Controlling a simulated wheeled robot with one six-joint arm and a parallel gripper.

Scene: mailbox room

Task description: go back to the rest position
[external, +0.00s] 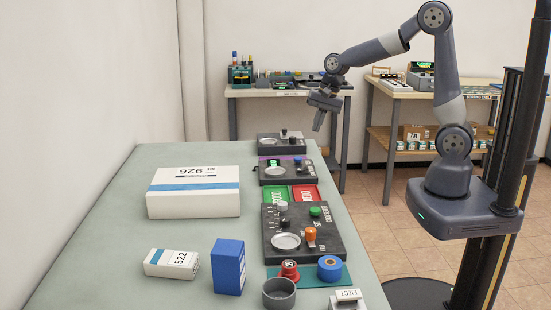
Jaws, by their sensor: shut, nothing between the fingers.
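My gripper (319,121) hangs at the end of my raised arm, in the middle of the external view. It points down and is shut with nothing in it. It is in the air near the right edge of the pale green table (130,245), apart from everything on it. My arm bends up from its mount at the right and reaches over to the left.
Dark panels with dishes and knobs (300,232) line the table's right side, by green and red trays (305,194). A white box 926 (194,205), small box 522 (172,264), blue box (228,267) and grey cup (279,293) stand there. Loaded benches (285,91) stand behind.

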